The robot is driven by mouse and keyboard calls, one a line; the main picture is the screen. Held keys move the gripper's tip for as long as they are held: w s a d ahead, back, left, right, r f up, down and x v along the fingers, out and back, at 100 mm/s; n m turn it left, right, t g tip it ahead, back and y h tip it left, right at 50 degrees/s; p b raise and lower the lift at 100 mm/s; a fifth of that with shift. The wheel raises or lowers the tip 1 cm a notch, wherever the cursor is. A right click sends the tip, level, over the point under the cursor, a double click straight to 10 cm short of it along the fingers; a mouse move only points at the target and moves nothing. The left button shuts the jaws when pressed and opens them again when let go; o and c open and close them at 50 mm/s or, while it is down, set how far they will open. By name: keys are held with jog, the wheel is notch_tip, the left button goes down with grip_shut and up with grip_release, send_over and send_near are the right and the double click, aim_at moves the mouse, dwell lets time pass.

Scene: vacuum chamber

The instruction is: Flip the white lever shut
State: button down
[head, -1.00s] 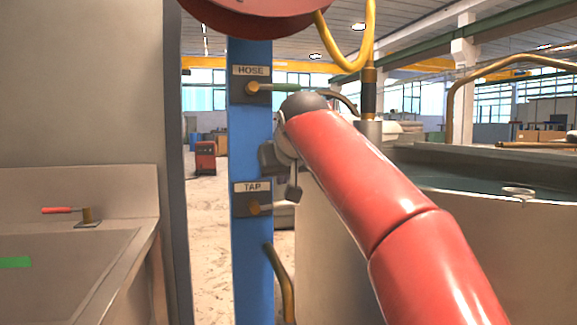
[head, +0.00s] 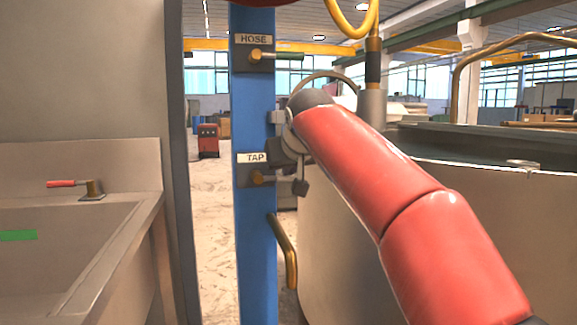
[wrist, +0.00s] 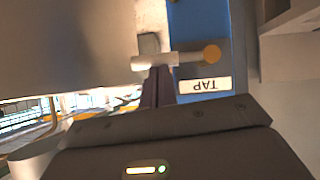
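The white lever (wrist: 155,61) sticks out sideways from the brass pivot (wrist: 211,54) of the valve marked TAP (wrist: 205,85), seen upside down in the wrist view. In the head view, the TAP valve (head: 256,179) is low on the blue post, and a short part of the lever (head: 284,178) shows right of the pivot. My gripper (head: 300,187) is at the lever's outer end. In the wrist view its dark fingers (wrist: 157,88) lie side by side with no clear gap, and the lever crosses in front of their far part. I cannot tell whether they touch.
A HOSE valve with a green lever (head: 289,56) sits higher on the blue post (head: 256,110). A brass curved pipe (head: 287,255) juts out below TAP. A large tank (head: 345,235) stands right, partly behind my arm. A sink with a red lever (head: 62,184) is left.

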jog(key=shift+w+d+f, duration=0.1)
jog(key=shift+w+f, duration=0.05)
jog(key=shift+f, duration=0.15)
